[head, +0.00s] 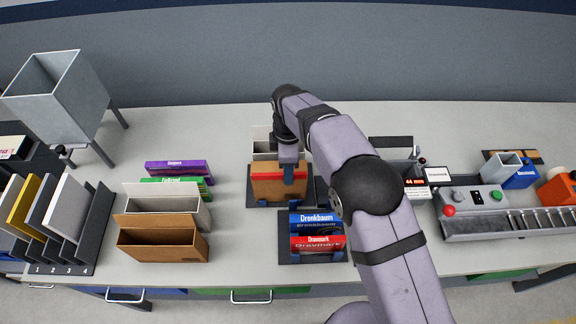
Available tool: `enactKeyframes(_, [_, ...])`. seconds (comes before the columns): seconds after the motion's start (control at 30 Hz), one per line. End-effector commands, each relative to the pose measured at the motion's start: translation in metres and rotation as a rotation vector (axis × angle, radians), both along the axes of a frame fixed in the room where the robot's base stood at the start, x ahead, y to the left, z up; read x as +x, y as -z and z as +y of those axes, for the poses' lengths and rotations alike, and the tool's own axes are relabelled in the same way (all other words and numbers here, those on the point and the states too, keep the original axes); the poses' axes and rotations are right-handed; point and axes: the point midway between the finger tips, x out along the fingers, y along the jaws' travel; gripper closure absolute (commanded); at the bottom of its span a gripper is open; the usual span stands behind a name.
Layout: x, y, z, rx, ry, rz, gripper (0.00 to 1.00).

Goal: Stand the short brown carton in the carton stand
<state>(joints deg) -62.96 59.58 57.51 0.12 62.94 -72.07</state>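A short brown carton (268,188) with a reddish top edge stands upright, its broad face toward me, over a dark flat base (252,199) left of the middle of the bench. Pale upright panels (262,134) rise just behind it. I cannot tell whether these panels and the base form one stand. My gripper (289,171) points down at the carton, with one finger in front of its upper right face. The other finger is hidden, so I cannot tell whether the gripper is closed on the carton.
A second dark base (284,250) holds blue (316,219) and red (318,242) boxes in front. Left are a brown open holder (160,254), purple (178,167) and green boxes, a numbered rack (92,232) and a hopper (60,100). A control box (470,201) stands right.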

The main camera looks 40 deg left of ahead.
Motion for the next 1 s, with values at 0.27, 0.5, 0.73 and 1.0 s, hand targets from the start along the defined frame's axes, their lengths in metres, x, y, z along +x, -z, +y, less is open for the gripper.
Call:
enactKeyframes(0.27, [0.0002, 0.006, 0.0005, 0.002, 0.0, -0.001, 0.95])
enactKeyframes(0.5, [0.0001, 0.0058, 0.0004, 0.001, 0.0, 0.0, 0.95])
enactKeyframes(0.73, [0.0002, 0.0058, 0.0004, 0.001, 0.0, 0.0, 0.43])
enactKeyframes(1.0, [-0.0002, 0.0072, -0.0004, -0.001, 0.0, 0.0, 0.3])
